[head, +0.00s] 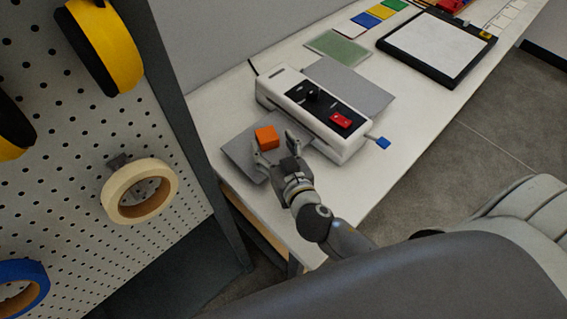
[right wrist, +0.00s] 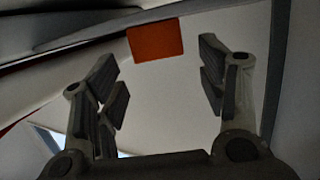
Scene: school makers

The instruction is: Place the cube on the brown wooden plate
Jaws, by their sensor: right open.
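An orange cube (head: 266,137) sits near the left end of the white table, on or over a grey sheet (head: 236,153). My right gripper (head: 276,151) is open beside the cube, on its near side, with its fingers pointing towards it. In the right wrist view the cube (right wrist: 155,40) shows beyond the gap between the two open fingers (right wrist: 160,72). Nothing is between the fingers. Whether the cube touches a fingertip, I cannot tell. I see no clear brown wooden plate. My left gripper is not in view.
A white device (head: 318,128) with a black panel and red switch stands right of the gripper. A pegboard (head: 75,150) with tape rolls (head: 140,190) rises on the left. A green mat (head: 338,48) and a black-framed board (head: 435,48) lie farther along the table.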

